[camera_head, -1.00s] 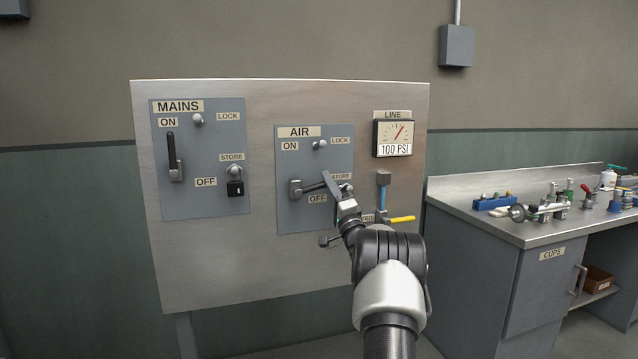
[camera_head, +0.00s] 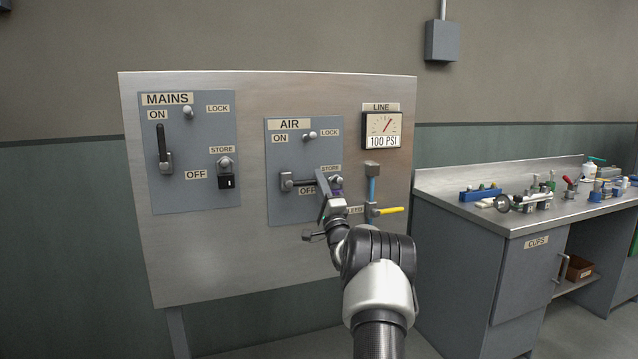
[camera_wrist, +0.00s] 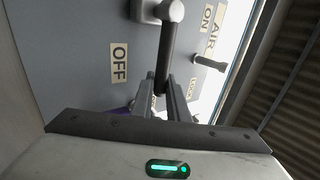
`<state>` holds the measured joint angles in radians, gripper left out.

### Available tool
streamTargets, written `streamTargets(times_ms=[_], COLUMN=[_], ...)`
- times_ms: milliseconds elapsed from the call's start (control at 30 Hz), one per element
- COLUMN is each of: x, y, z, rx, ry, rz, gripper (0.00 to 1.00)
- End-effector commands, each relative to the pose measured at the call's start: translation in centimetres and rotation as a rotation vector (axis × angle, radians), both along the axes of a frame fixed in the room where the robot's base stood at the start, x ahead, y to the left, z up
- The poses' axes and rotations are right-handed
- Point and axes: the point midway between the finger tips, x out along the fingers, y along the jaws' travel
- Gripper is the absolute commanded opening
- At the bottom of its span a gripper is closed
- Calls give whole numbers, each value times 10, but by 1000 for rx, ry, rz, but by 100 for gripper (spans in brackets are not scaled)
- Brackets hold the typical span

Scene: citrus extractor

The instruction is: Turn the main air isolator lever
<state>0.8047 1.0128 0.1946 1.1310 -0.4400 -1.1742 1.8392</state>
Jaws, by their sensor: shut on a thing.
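The air isolator lever (camera_head: 304,183) is a dark bar on the grey AIR plate (camera_head: 285,153). It lies about level, pointing right from its pivot block, beside the OFF label. In the wrist view the lever (camera_wrist: 168,62) runs down from its pivot between my fingers. My gripper (camera_head: 325,187) is shut on the lever near its outer end; it also shows in the wrist view (camera_wrist: 163,98). My fingers partly hide the OFF label and the lever's tip in the head view.
The MAINS plate (camera_head: 197,130) on the left has an upright lever (camera_head: 164,147) and a padlock (camera_head: 227,183). The gauge (camera_head: 382,130) reads 100 PSI. A yellow-handled valve (camera_head: 390,210) sits close to the right of my gripper. A workbench (camera_head: 545,217) stands at the right.

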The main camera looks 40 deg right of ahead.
Motion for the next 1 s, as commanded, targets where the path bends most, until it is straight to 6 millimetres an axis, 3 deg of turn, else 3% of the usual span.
streamTargets(times_ms=[100,133,233,667,1000], x=[1,1,1,-8,-66], y=[1,1,1,2,21], z=[-1,-1,-1,-6,-47], rx=[4,3,3,3,6], ry=[1,1,1,2,4], rz=[2,2,2,0,-1], gripper=[0,18,33,33,33])
